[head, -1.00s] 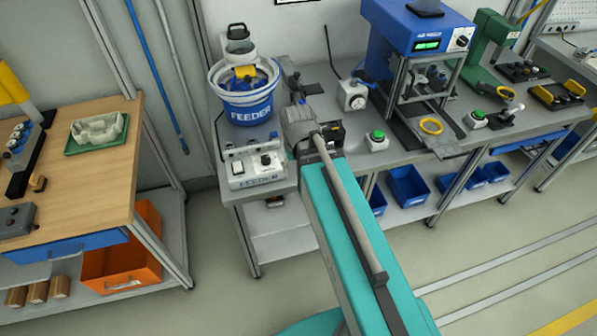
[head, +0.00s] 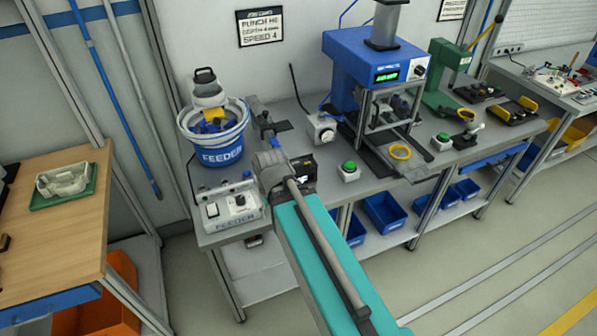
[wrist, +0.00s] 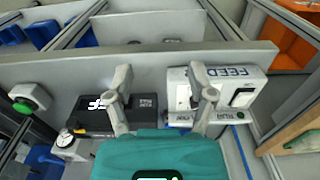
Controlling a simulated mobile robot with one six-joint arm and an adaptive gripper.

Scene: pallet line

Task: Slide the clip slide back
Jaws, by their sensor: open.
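My gripper shows in the wrist view (wrist: 161,88), with its two grey fingers spread wide and nothing between them but the grey bench top and its edge. The left finger overlaps a black box (wrist: 92,113) with white lettering, and the right finger overlaps the white feeder control box (wrist: 240,90). In the head view the black box (head: 301,168) shows beside the end of my arm, which hides my fingertips. I cannot pick out the clip slide with certainty; a dark rail-like part (head: 268,122) stands behind my wrist, partly hidden.
A blue feeder bowl (head: 221,157) stands left of my arm. A green button (head: 349,167), a white dial unit (head: 321,129) and a blue press (head: 372,62) stand to the right on the grey bench (head: 330,195). A wooden table (head: 75,225) is at the left.

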